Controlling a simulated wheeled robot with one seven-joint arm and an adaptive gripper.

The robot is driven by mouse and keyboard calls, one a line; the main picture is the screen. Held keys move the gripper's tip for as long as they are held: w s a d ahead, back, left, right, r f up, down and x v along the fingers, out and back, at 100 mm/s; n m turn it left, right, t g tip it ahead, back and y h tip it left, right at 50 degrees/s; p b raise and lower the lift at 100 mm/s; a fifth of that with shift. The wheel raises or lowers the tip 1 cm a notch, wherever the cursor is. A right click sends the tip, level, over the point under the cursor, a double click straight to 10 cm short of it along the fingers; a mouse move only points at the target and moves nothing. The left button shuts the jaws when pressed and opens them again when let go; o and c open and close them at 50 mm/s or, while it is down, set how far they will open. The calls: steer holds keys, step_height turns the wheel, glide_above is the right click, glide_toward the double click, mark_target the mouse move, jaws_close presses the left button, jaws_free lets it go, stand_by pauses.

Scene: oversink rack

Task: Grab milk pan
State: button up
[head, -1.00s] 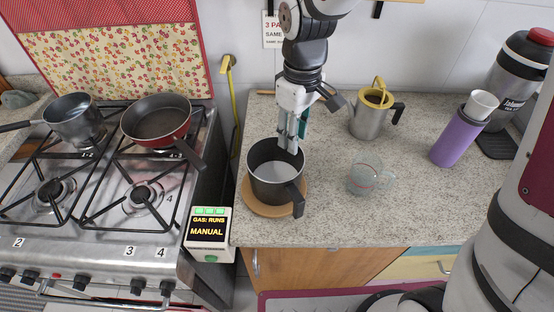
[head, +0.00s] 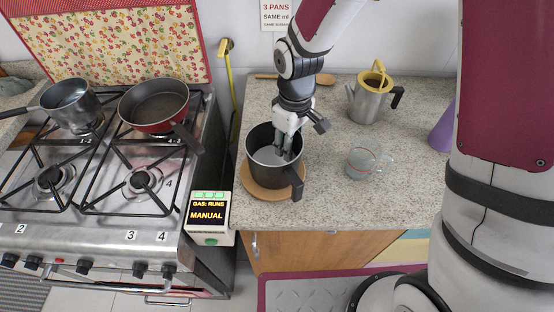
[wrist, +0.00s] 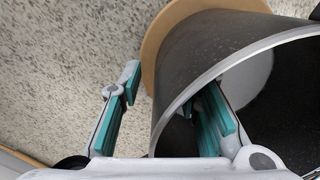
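The milk pan, a dark pan (head: 262,168) with a black handle (head: 297,184), stands upright on a round wooden board (head: 250,190) on the counter. Its inside bottom looks pale. My gripper (head: 284,150) points down at the pan's far right rim. In the wrist view my gripper (wrist: 172,88) is open and straddles the pan's wall (wrist: 185,70). One teal-padded finger is outside the wall and the other is inside the pan. A gap shows between the outer finger and the wall; contact of the inner finger cannot be told.
A purple cup (head: 443,132) is partly hidden by my arm. The stove at left holds a grey saucepan (head: 68,102) and a red frying pan (head: 155,105).

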jaws_close()
steer(key=shift+r, duration=0.25)
steer(key=shift+w+r, duration=0.1)
steer(key=shift+r, duration=1.55)
steer(key=s+a, duration=0.2)
steer(key=a, duration=0.1)
steer(key=s+a+b, duration=0.1)
steer(key=s+a, duration=0.1)
steer(key=a, duration=0.1)
steer(key=s+a+r, duration=0.1)
steer(key=s+a, duration=0.2)
steer(key=a, duration=0.1)
steer(key=shift+s+a+r+b, duration=0.1)
steer(key=shift+s+a+b, duration=0.15)
steer(key=shift+s+a, duration=0.45)
steer(key=shift+s+a+b, duration=0.2)
steer(key=shift+s+a, duration=0.15)
steer(key=shift+a, duration=0.5)
